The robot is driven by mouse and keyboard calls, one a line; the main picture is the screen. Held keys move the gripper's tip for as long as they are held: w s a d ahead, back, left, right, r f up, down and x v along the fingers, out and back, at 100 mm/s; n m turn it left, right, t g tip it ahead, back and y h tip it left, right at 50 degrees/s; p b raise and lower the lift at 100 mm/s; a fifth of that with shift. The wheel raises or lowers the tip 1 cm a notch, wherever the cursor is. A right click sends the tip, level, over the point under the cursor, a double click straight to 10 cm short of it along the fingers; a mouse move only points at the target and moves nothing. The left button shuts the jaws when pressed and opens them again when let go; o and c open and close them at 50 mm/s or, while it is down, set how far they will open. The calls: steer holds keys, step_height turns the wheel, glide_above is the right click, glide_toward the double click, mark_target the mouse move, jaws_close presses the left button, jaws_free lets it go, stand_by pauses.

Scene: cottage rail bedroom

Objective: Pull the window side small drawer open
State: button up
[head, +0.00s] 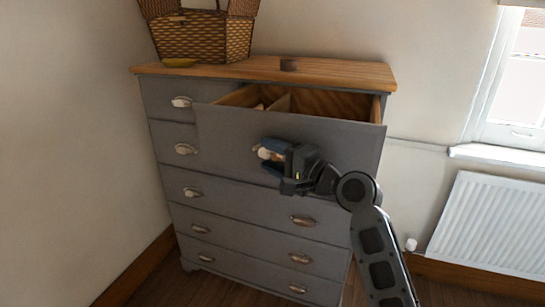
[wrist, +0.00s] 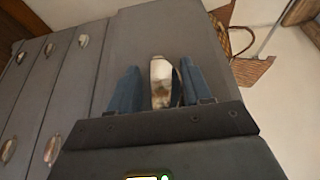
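A grey chest of drawers (head: 240,224) with a wooden top stands against the wall. Its window side small drawer (head: 345,139) is at the top right and is pulled well out, with its wooden inside and a divider showing. My gripper (head: 268,152) is in front of this drawer's face. In the wrist view, the metal cup handle (wrist: 162,78) lies between my two blue fingers (wrist: 160,90). The gripper hides part of the handle in the head view.
The other small drawer (head: 166,97) at the top left and the lower drawers are shut. A wicker basket (head: 204,38) stands on the wooden top. A white radiator (head: 490,224) and a window are at the right. Some floor is clear below the radiator.

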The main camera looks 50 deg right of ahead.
steer(key=s+b, duration=0.1)
steer(key=s, duration=0.6)
steer(key=shift+s+a, duration=0.2)
steer(key=shift+s, duration=0.15)
stand_by(0.4)
steer(key=s+a+f+n+g+h, duration=0.25)
steer(key=s+a+f+n, duration=0.35)
steer(key=s+a+f, duration=0.6)
steer(key=s+a+n+y, duration=0.1)
steer(key=s+a+n, duration=0.4)
steer(key=s, duration=0.3)
steer(key=s+a+n+y, duration=0.2)
steer(key=s+a+n, duration=0.3)
steer(key=s+n, duration=0.2)
steer(key=shift+s+f+n+g, duration=0.3)
steer(key=shift+s+f+g, duration=0.05)
steer(key=shift+s, duration=0.8)
